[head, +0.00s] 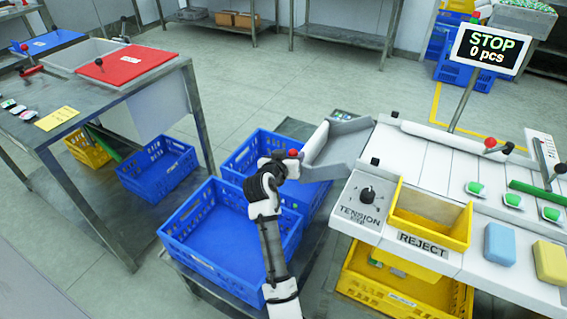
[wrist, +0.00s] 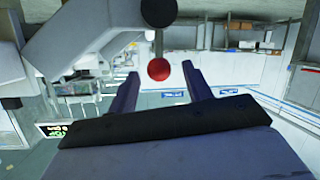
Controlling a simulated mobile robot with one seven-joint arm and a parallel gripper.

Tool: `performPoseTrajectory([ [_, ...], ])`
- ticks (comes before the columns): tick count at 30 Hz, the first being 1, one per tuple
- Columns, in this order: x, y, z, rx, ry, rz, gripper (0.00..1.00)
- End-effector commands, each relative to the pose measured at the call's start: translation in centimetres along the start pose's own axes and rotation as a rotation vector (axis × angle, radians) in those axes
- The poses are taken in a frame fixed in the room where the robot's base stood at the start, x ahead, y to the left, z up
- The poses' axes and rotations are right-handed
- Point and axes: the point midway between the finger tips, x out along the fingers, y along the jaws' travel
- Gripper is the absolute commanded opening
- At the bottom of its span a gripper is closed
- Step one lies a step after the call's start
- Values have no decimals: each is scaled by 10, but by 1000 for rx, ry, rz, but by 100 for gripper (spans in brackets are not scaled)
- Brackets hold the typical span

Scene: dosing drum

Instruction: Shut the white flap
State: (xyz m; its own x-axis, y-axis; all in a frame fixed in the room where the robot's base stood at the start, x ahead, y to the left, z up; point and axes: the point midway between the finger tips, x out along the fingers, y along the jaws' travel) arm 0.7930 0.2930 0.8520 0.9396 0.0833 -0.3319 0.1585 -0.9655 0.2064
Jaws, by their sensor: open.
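A pale grey-white trough-shaped flap (head: 338,146) sticks out from the left end of the white machine, tilted over the blue crates; I cannot tell for sure that it is the task's white flap. A red ball knob (head: 294,153) is at its left edge. In the wrist view the red knob (wrist: 158,69) hangs on a short stem below a black ball, between or just beyond my fingertips. My gripper (head: 283,160) is open beside the knob; its fingers (wrist: 160,72) point toward it. I cannot tell whether they touch it. My arm hides part of the crates.
Blue crates (head: 203,210) stand below my arm. A yellow reject bin (head: 430,212) and a tension dial (head: 367,192) are on the machine's front. A sign (head: 487,50) reads STOP, 0 pcs. At left, a bench holds a red lid (head: 126,64). The floor between is clear.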

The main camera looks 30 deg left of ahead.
Motion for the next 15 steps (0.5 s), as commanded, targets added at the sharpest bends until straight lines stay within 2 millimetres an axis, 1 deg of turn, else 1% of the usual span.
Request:
performPoseTrajectory([
  [5, -29, -2, 3, 1, 2, -3, 50],
  [9, -63, -2, 2, 1, 3, -3, 50],
  [15, -105, -1, 2, 0, 2, -3, 50],
])
